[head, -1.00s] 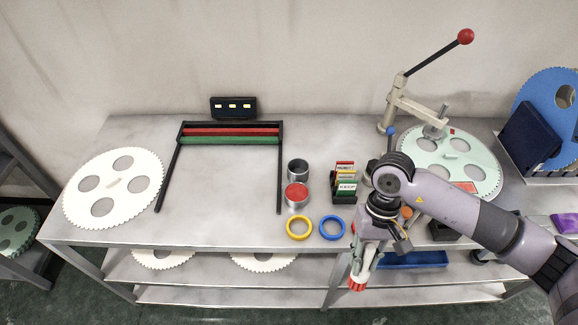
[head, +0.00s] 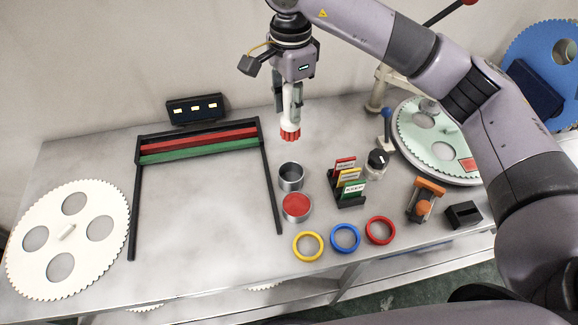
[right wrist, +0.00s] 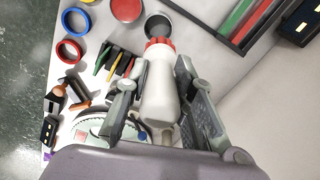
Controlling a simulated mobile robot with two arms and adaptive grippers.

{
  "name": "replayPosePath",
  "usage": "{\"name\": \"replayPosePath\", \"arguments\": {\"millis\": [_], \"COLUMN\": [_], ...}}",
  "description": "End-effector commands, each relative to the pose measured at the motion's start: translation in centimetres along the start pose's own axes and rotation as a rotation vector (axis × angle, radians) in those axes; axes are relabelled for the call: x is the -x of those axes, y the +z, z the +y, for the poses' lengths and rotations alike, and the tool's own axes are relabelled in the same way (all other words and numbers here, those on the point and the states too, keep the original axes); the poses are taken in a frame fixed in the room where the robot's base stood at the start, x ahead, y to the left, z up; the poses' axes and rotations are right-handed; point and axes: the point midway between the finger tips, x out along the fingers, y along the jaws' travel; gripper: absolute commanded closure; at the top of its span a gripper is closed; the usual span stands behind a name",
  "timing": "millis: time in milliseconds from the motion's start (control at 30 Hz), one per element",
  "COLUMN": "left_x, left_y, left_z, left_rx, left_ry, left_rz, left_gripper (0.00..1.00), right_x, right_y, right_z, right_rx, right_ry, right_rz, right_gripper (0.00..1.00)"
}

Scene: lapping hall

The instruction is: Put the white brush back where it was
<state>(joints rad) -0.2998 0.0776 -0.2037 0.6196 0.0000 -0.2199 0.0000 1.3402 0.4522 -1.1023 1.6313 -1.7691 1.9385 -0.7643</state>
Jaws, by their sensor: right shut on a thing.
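The white brush (head: 290,100) has a white handle and red bristles pointing down. My right gripper (head: 284,97) is shut on its handle and holds it upright above the back middle of the table. In the right wrist view the brush (right wrist: 160,95) lies between the two fingers (right wrist: 158,110), bristles away from the palm. An open grey metal cup (head: 291,177) stands a little in front of the brush in the head view. In the right wrist view the cup (right wrist: 157,25) shows just beyond the bristles. My left gripper is out of view.
A red-topped tin (head: 296,207) stands in front of the cup. A card holder (head: 350,198), a small jar (head: 377,163) and yellow (head: 308,246), blue (head: 345,237) and red (head: 380,230) rings are near. A black frame (head: 270,187) stands left.

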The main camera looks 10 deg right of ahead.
Motion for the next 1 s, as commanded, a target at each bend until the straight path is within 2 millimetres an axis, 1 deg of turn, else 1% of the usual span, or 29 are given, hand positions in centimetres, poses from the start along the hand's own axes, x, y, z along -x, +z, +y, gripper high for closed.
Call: {"name": "replayPosePath", "arguments": {"millis": [100, 300, 400, 500, 600, 767, 1000], "left_x": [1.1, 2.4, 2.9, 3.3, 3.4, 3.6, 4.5], "left_y": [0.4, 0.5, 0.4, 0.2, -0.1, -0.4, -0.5], "left_z": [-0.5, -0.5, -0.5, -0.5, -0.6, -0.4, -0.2], "left_rx": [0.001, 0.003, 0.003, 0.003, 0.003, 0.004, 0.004], "left_ry": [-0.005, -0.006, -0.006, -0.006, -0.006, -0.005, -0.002], "left_rz": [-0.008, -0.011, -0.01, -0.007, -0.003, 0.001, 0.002], "left_gripper": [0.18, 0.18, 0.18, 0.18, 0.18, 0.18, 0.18], "right_x": [-3.0, -8.4, -10.8, -12.7, -13.7, -14.8, -18.1], "right_y": [-0.1, -0.1, -0.1, 0.0, -0.1, 0.0, -0.1], "right_z": [0.2, 0.3, 0.2, 0.2, 0.1, 0.2, 0.2], "right_rx": [-0.001, 0.0, 0.001, 0.003, 0.002, 0.002, 0.002], "right_ry": [0.011, 0.01, 0.007, 0.006, 0.003, 0.003, 0.005], "right_rz": [0.0, -0.001, -0.001, -0.001, -0.001, -0.002, -0.002], "right_gripper": [1.0, 1.0, 1.0, 1.0, 1.0, 1.0, 1.0]}}
